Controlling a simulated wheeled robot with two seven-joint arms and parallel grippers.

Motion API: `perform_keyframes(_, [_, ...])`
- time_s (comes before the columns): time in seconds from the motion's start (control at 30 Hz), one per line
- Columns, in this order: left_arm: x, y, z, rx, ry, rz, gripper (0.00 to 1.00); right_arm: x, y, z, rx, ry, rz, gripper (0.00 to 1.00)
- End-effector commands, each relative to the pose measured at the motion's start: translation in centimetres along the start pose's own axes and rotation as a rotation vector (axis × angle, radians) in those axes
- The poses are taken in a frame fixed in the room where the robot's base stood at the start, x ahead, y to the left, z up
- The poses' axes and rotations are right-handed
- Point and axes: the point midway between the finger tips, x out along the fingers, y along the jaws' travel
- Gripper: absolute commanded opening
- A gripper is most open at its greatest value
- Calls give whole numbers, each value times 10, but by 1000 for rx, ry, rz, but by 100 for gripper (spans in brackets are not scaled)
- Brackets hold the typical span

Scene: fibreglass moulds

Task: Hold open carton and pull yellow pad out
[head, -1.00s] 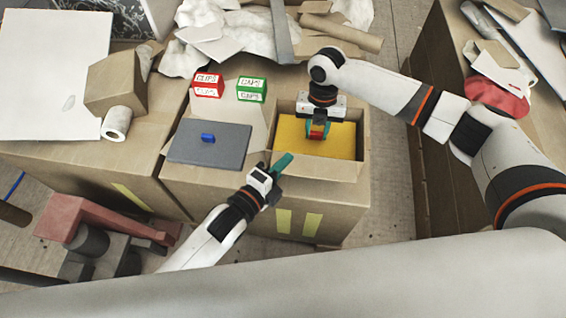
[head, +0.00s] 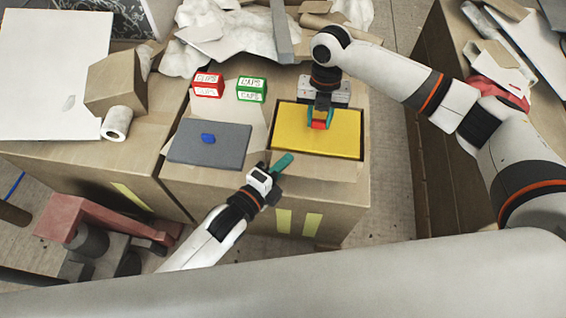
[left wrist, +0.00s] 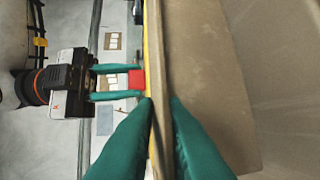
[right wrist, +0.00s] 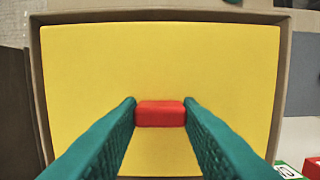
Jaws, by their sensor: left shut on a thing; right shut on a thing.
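The open carton (head: 335,171) is at the middle right of the head view. My left gripper (head: 282,164) is shut on its near wall or flap, which lies between the green fingers in the left wrist view (left wrist: 162,120). The yellow pad (head: 345,143) lies level at about the height of the carton's rim, its lower side hidden. My right gripper (head: 320,116) is above the pad, shut on its red tab (head: 319,125). In the right wrist view the fingers hold the red tab (right wrist: 160,114) and the pad (right wrist: 160,65) sits within the carton's outline.
Left of the carton lies a grey panel (head: 235,152) with a blue piece (head: 208,138) on it. A red box (head: 208,85) and a green box (head: 251,90) stand behind it. Crumpled white material (head: 245,35) lies at the back. Floor (head: 385,180) shows right of the carton.

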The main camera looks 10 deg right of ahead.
Motion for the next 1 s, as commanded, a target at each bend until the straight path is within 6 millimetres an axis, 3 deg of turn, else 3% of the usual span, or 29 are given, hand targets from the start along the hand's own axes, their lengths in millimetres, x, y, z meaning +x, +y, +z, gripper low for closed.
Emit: perform_keyframes(1.0, [-1, -5, 0, 0, 1, -13, 0, -51, 0, 6, -1, 2, -1, 9])
